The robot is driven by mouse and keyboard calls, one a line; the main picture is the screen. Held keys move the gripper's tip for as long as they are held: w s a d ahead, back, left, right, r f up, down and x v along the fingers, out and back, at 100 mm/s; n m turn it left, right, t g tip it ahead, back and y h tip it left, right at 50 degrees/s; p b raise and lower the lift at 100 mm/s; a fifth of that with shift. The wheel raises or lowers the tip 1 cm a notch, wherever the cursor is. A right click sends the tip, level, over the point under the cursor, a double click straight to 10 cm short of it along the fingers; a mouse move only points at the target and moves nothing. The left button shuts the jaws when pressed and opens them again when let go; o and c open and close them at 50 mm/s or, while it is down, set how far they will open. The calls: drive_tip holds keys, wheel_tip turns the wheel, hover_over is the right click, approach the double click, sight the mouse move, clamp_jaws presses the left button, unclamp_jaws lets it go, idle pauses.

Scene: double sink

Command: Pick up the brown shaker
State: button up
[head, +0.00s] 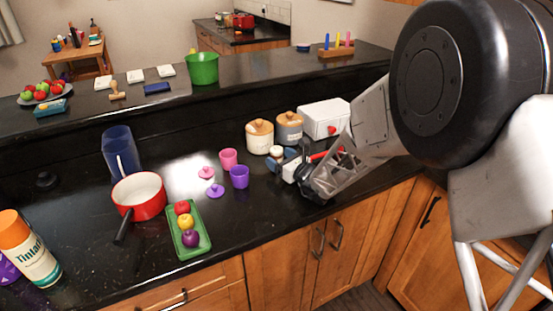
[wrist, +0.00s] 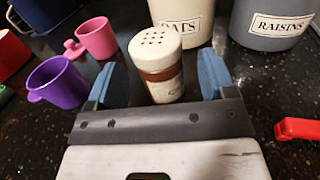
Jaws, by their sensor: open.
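The brown shaker (wrist: 158,66) is a small cylinder with a cream perforated top and a brown band. In the wrist view it stands upright on the counter between the two blue fingers of my gripper (wrist: 163,84). The fingers are open, one on each side, with a visible gap to the shaker.
Two canisters, oats (wrist: 182,20) and raisins (wrist: 268,22), stand behind the shaker. Pink (head: 228,159) and purple (head: 239,176) cups stand to its left. A white toaster (head: 324,118) and a red-handled item (wrist: 297,129) are to the right.

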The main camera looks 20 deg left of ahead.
sight(274, 150)
drive_tip(key=shift+x, duration=1.85)
drive_tip(key=c, duration=1)
drive_tip(key=shift+r, duration=0.2)
drive_tip(key=shift+r, duration=0.5)
wheel_tip(274, 150, up, 2)
drive_tip(key=shift+r, duration=0.15)
drive_tip(key=s+d, duration=0.2)
drive_tip(key=s, duration=0.2)
drive_tip(key=s+d+r, duration=0.1)
drive_tip(key=s+d, duration=0.2)
drive_tip(key=s, duration=0.2)
drive_tip(key=s+d, duration=0.3)
drive_tip(key=s, duration=0.1)
drive_tip(key=shift+s+d+r, duration=0.1)
drive_tip(key=shift+s+r, duration=0.05)
drive_tip(key=shift+s, duration=0.2)
